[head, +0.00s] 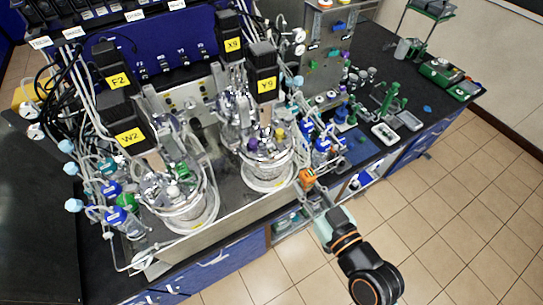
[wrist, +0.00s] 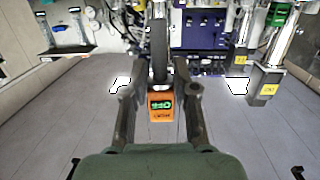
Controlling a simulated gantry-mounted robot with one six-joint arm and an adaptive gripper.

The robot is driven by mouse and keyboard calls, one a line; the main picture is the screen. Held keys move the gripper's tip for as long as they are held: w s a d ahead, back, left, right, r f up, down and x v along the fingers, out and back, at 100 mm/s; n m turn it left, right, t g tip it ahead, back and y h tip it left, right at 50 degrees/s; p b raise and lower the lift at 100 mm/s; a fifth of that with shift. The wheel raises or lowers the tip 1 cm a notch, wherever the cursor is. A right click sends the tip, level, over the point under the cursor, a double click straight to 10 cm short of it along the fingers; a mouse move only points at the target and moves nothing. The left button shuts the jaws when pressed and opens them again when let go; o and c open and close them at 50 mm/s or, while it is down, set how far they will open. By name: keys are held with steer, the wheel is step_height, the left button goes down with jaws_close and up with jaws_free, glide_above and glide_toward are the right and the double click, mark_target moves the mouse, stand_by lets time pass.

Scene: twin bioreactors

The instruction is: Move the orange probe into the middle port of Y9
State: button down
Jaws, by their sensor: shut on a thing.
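The orange probe (head: 307,179) is at the front right of the Y9 vessel (head: 268,174) in the head view, apart from its lid as far as I can tell. In the wrist view the orange probe (wrist: 161,106), with a small green display, sits between my two dark fingers. My gripper (wrist: 161,87) is shut on it; in the head view my gripper (head: 316,193) reaches in from the lower right. The Y9 motor (head: 265,80) stands above its vessel. The lid carries a yellow cap (head: 280,133) and a purple cap (head: 252,144). The middle port cannot be made out.
The W2 vessel (head: 187,205) stands left of Y9, under the W2 motor (head: 126,130). Blue-capped bottles (head: 321,150) and tubing crowd the bench right of Y9. The tiled floor (head: 430,215) in front is clear. A green rack (head: 393,97) stands farther right.

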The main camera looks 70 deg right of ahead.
glide_above(267, 138)
steer(key=v, duration=0.4)
steer(key=shift+f, duration=2.1)
steer(key=shift+w+d, duration=0.1)
steer(key=shift+f+b, duration=0.55)
steer(key=shift+b, duration=0.1)
steer(key=c, duration=0.9)
jaws_free()
